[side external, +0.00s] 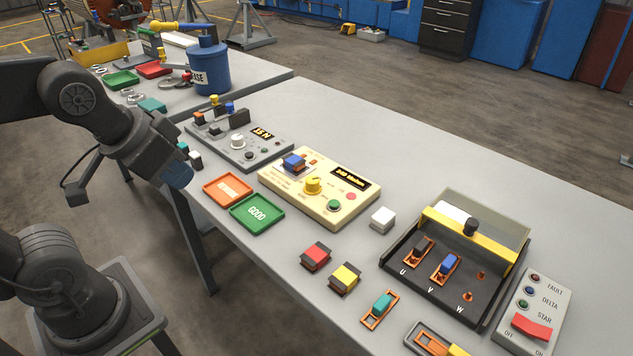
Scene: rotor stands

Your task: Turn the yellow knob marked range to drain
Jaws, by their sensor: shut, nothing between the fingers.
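The yellow knob (313,185) stands on the cream instrument box (330,212) in the middle of the table. Small lettering is printed by it, too small to read, and I cannot tell which mark it points at. The box also has a lit display (351,177), a green button (334,205), a red button (351,196) and a blue-topped block (294,162) on it. My gripper (178,177) is shut and empty at the table's left edge, well to the left of the knob and apart from it. Its fingertips are hard to make out.
Orange (228,190) and green (257,213) trays lie between my gripper and the cream box. A grey instrument (240,143) stands behind them. A white block (383,219), red block (316,256) and yellow block (345,278) lie nearby. A black terminal tray (425,278) is at right.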

